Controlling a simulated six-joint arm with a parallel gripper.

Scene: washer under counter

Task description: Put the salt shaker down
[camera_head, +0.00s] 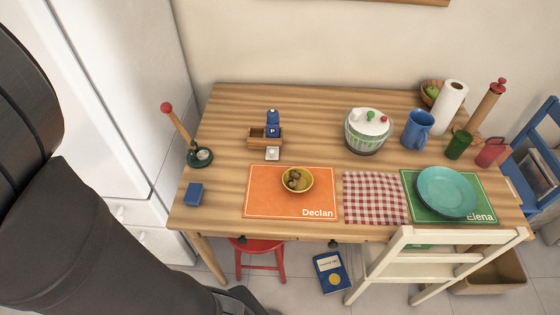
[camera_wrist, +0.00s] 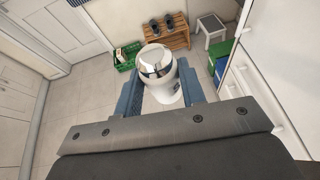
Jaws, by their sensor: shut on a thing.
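My gripper (camera_wrist: 160,84) is shut on the salt shaker (camera_wrist: 156,63), a white body with a shiny silver cap, seen between the two blue fingers in the wrist view. It is held up in the air, with the floor far below behind it. Neither the gripper's fingers nor the held shaker shows in the head view. In the head view, a small wooden caddy (camera_head: 258,139) stands on the table, with a blue shaker marked P (camera_head: 273,130) at its right side.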

